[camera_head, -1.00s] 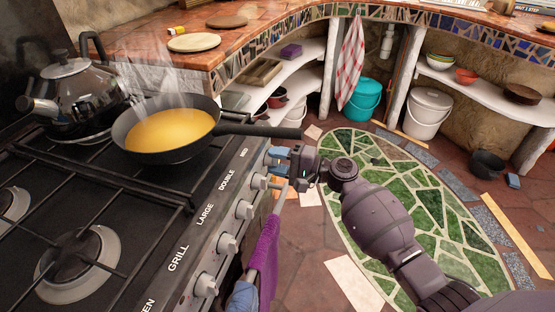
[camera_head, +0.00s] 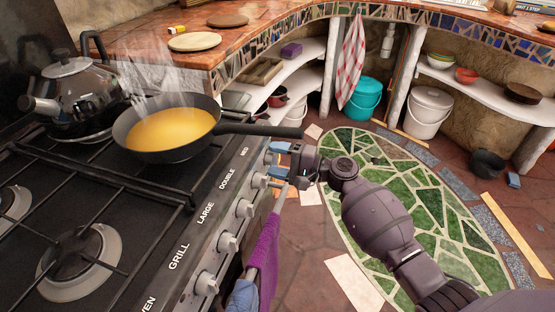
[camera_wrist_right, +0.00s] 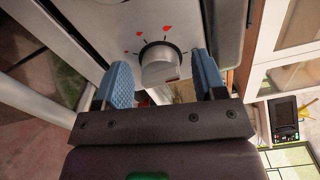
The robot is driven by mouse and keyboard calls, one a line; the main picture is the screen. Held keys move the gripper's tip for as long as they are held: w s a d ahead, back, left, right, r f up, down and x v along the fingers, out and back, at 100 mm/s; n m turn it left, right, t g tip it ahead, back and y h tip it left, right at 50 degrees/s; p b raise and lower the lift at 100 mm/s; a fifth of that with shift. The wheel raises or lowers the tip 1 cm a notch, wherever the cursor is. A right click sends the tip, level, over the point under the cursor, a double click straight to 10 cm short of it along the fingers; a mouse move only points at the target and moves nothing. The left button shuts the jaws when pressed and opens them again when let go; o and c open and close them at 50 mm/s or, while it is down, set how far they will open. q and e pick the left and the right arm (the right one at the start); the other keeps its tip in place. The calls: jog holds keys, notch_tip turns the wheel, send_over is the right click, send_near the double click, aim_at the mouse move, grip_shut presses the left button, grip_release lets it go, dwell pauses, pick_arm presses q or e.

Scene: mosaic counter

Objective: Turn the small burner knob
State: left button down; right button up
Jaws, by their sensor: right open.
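The small burner knob (camera_wrist_right: 160,64) is a grey, round knob on the cooker's front panel, seen in the right wrist view with red marks around it. My right gripper (camera_wrist_right: 165,80) is open, with its blue fingers on either side of the knob; I cannot tell whether they touch it. In the head view my right gripper (camera_head: 278,160) is at the far end of the knob row, beyond the MED label, and hides most of this knob. My left gripper is not in view.
Other knobs (camera_head: 228,243) line the panel (camera_head: 190,245) towards the front. A steaming pan (camera_head: 140,148) and a kettle (camera_head: 77,90) stand on the hob; the pan's handle (camera_head: 255,129) passes close to my right gripper. A purple towel (camera_head: 264,250) hangs at the cooker front.

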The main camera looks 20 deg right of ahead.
jog(key=shift+d, duration=0.1)
jog(key=shift+s+d, duration=0.2)
jog(key=shift+d, duration=0.05)
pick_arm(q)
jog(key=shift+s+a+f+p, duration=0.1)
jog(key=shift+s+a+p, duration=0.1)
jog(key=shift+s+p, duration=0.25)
pick_arm(e)
jog(key=v, duration=1)
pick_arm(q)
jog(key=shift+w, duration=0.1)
